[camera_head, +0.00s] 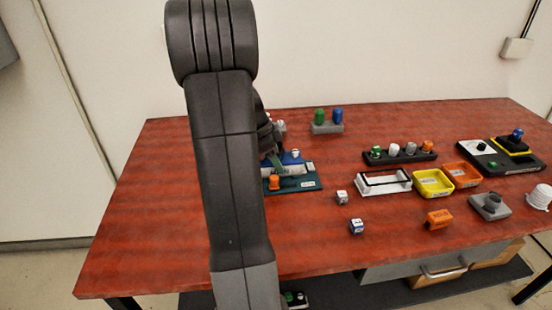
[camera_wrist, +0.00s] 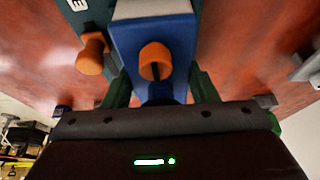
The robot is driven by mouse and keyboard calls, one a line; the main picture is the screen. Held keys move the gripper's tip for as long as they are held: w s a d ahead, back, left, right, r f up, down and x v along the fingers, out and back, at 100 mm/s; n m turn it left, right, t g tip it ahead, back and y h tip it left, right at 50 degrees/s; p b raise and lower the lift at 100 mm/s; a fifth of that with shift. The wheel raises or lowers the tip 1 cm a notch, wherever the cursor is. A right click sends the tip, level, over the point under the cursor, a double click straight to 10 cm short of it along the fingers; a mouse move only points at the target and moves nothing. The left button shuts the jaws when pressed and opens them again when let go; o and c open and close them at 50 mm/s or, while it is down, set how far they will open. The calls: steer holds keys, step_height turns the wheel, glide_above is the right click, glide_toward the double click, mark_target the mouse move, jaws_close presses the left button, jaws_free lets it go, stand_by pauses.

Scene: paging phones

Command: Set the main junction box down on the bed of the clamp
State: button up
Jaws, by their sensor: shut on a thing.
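The main junction box looks like a blue box with a pale top and a round orange fitting (camera_wrist: 150,35). My gripper (camera_wrist: 158,88) is shut on it, with a green finger at each side. In the head view the blue box (camera_head: 292,159) shows at the teal clamp (camera_head: 312,184), partly hidden by my arm. The clamp has an orange knob (camera_head: 274,182) on its near side. In the wrist view the clamp (camera_wrist: 73,15) and its knob (camera_wrist: 92,55) lie left of the box. I cannot tell whether the box touches the bed.
A holder with green and blue cylinders (camera_head: 327,127) stands behind the clamp. Two small cubes (camera_head: 342,197) (camera_head: 357,227) lie to its right. Farther right are a white frame (camera_head: 370,189), a yellow tray (camera_head: 434,191) and an orange block (camera_head: 438,219). The table's left part is clear.

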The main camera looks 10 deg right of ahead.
steer(key=o, duration=1.5)
steer(key=shift+c, duration=0.2)
steer(key=shift+r, duration=0.15)
steer(key=shift+r+p, duration=1.6)
steer(key=shift+r, duration=1.1)
steer(key=shift+f, duration=0.2)
steer(key=shift+f+b, duration=1.65)
steer(key=shift+f, duration=1.1)
steer(key=shift+r, duration=0.1)
